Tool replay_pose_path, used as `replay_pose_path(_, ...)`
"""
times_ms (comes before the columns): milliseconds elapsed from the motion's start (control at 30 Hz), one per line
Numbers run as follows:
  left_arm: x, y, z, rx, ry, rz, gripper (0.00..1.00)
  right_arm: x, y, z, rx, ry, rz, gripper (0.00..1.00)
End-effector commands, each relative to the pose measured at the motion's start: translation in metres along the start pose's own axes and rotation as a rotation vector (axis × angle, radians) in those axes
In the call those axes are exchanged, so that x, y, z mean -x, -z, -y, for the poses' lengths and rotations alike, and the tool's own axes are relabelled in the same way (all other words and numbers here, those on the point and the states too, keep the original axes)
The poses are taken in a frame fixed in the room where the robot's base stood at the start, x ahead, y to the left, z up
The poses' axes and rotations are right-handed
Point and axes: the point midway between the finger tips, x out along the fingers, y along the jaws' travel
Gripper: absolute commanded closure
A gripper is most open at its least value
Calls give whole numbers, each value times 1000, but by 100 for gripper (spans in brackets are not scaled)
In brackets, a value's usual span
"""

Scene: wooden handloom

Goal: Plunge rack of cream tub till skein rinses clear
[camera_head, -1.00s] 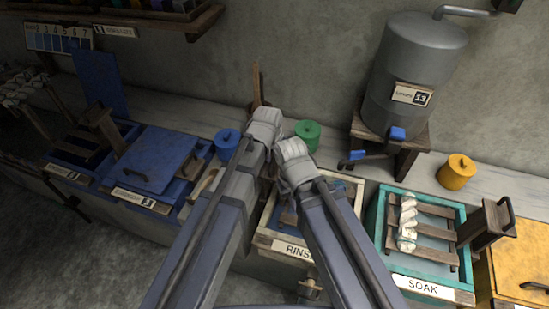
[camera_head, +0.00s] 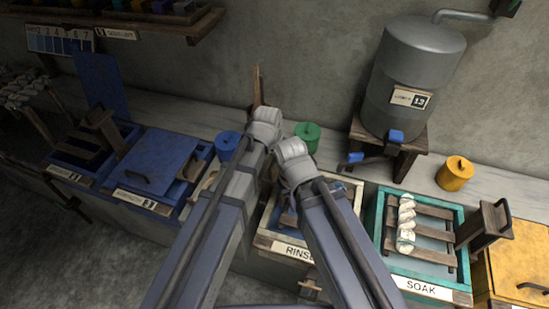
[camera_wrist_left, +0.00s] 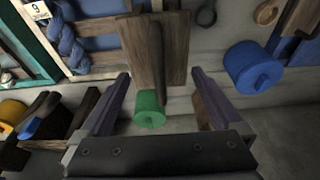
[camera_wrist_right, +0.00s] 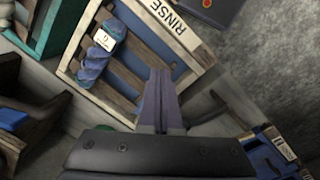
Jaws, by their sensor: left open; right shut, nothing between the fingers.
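The cream tub (camera_head: 264,243), labelled RINSE, is partly hidden behind my right arm in the head view. In the right wrist view its slatted rack (camera_wrist_right: 128,85) lies inside, with a blue skein (camera_wrist_right: 92,63) bearing a tag; the skein also shows in the left wrist view (camera_wrist_left: 68,42). The water's clarity cannot be told. A wooden board with an upright bar (camera_wrist_left: 155,62), apparently the rack's handle, lies ahead of my left gripper (camera_wrist_left: 160,100), which is open and empty. My right gripper (camera_wrist_right: 161,100) is shut and empty, above the tub's edge.
A teal SOAK tub (camera_head: 460,275) with a white skein (camera_head: 406,222) is on the right. A green canister (camera_head: 307,136) and a blue one (camera_head: 227,144) stand on the ledge behind. A grey water tank (camera_head: 412,75) stands at back right.

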Motion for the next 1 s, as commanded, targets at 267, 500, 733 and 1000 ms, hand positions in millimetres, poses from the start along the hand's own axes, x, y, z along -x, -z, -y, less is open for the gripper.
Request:
replay_pose_path(267, 38, 10, 0, 0, 0, 0, 0, 39, -2, -4, 1, 0, 0, 100)
replay_pose_path(500, 58, 15, 0, 0, 0, 0, 0, 59, -4, -6, 2, 0, 0, 100)
replay_pose_path(733, 55, 14, 0, 0, 0, 0, 0, 57, -3, -5, 2, 0, 0, 100)
replay_pose_path(1000, 61, -69, 7, -28, 53, 143, 0, 47, -3, -4, -7, 0, 0, 100)
